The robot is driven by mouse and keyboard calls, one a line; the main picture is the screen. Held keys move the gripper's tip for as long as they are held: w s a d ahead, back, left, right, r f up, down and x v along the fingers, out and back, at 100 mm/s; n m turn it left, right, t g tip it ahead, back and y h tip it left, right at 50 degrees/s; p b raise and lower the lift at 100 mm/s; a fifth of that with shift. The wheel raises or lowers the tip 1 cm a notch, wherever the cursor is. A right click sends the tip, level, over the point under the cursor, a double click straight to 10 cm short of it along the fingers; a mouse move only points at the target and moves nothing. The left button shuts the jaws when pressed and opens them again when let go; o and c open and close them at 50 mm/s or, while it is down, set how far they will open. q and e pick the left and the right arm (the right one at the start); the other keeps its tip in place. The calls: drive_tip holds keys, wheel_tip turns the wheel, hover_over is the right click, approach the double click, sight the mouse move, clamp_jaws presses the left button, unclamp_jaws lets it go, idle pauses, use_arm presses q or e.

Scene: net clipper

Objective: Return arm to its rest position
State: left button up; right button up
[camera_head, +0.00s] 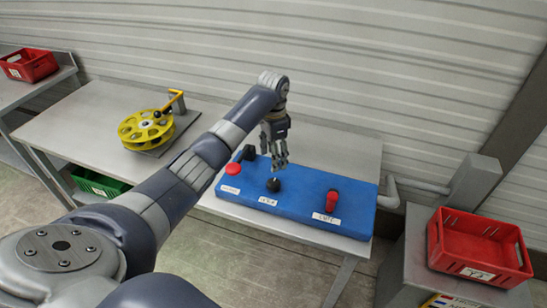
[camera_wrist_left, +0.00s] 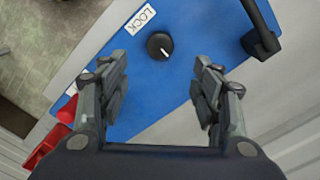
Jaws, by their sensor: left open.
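My left arm reaches from the lower left across the head view. Its gripper (camera_head: 279,163) points down over the blue control panel (camera_head: 300,210), above and slightly behind a black knob (camera_head: 273,185). In the left wrist view the gripper (camera_wrist_left: 158,70) is open, its two fingers apart with nothing between them. The black knob (camera_wrist_left: 160,45) with a white mark shows just beyond the fingertips, apart from them, beside a label reading LOCK (camera_wrist_left: 138,19). My right gripper is not in view.
The panel also bears a red button (camera_head: 233,168) and a red switch (camera_head: 332,201). A yellow reel (camera_head: 147,128) with an orange crank stands left on the grey table (camera_head: 75,125). Red crates stand right (camera_head: 480,245) and far left (camera_head: 30,65); a green crate (camera_head: 98,183) is under the table.

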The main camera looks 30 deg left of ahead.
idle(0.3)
use_arm(q)
drive_tip(key=s+d+f+t, duration=0.1)
drive_tip(key=s+d+f, duration=1.35)
drive_tip(key=s, duration=0.25)
drive_tip(key=s+d+r+n+t, duration=0.1)
drive_tip(key=s+r+n, duration=0.15)
drive_tip(key=s, duration=0.65)
drive_tip(key=s+d+r+n+t, duration=0.2)
drive_tip(key=s+r, duration=0.2)
drive_tip(key=s, duration=0.4)
wheel_tip(320, 180, down, 28)
drive_tip(key=s+g+b, duration=0.1)
drive_tip(key=g+b, duration=0.1)
drive_tip(key=b, duration=0.1)
drive_tip(key=s+a+f+g+b, duration=0.1)
drive_tip(key=s+a+f+b, duration=0.2)
drive_tip(key=s+f, duration=1.4)
wheel_tip(320, 180, down, 4)
drive_tip(key=shift+s+a+b, duration=0.15)
drive_tip(key=shift+s+b, duration=0.15)
drive_tip(key=shift+s, duration=0.1)
